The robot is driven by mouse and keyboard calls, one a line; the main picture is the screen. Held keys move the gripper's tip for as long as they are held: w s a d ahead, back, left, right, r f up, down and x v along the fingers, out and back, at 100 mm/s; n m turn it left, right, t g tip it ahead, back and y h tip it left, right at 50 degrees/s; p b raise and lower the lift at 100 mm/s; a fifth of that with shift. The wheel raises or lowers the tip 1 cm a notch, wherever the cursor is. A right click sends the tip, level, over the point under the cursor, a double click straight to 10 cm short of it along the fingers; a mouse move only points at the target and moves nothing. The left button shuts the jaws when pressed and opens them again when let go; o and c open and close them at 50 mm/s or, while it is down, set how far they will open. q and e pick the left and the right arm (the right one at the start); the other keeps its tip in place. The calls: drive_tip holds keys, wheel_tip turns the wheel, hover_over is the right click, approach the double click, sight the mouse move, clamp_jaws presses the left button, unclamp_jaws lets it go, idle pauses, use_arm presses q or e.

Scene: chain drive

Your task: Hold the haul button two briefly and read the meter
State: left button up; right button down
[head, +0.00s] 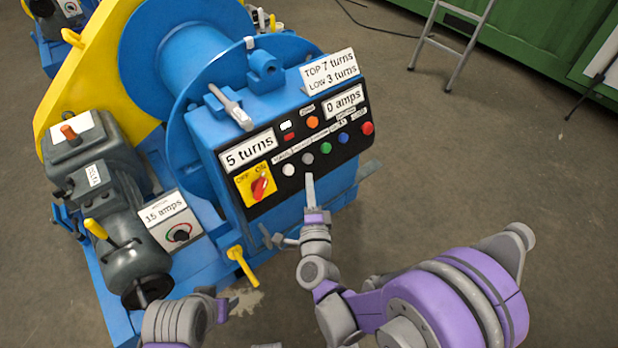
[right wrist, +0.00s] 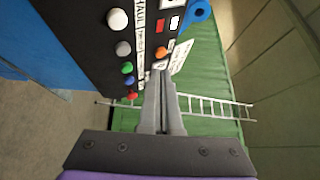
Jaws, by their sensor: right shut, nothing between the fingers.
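The black control panel (head: 262,212) on the blue winch has a row of white (head: 288,170), grey (head: 307,159), green (head: 325,147), blue (head: 343,138) and red (head: 367,128) buttons. The small labels above them are too blurred to tell which is haul two. The meter (head: 343,103) reads 0 amps. My right gripper (head: 310,178) is shut and empty, its tip just below the grey button in the head view. In the right wrist view the shut fingers (right wrist: 162,78) point towards the panel; contact is not visible. My left gripper (head: 228,304) is low, its jaws unclear.
A turns display (head: 248,150) reads 5 turns, and a card (head: 328,72) reads TOP 7 turns, LOW 3 turns. A red switch on a yellow plate (head: 258,187), an orange button (head: 312,122) and a 15 amps dial box (head: 168,222) are nearby. A yellow lever (head: 242,266) sticks out below.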

sight(289, 170)
drive_tip(key=shift+d+f+m+h, duration=0.3)
drive_tip(key=shift+d+f+m, duration=0.1)
drive_tip(key=shift+f+m, duration=0.15)
drive_tip(key=shift+w+a+f+b, duration=0.35)
drive_tip(key=shift+w+a+f, duration=0.35)
drive_tip(key=shift+w, duration=0.35)
drive_tip(key=shift+w+a+f+b, duration=0.3)
drive_tip(key=shift+w+a+f, duration=0.35)
drive_tip(key=shift+w+a, duration=0.3)
drive_tip(key=shift+w+a+f+b, duration=0.35)
drive_tip(key=shift+w+a+f, duration=0.3)
drive_tip(key=shift+w, duration=0.5)
drive_tip(key=shift+w+f, duration=0.1)
drive_tip(key=shift+w+a+f, duration=0.1)
drive_tip(key=shift+w+a, duration=0.1)
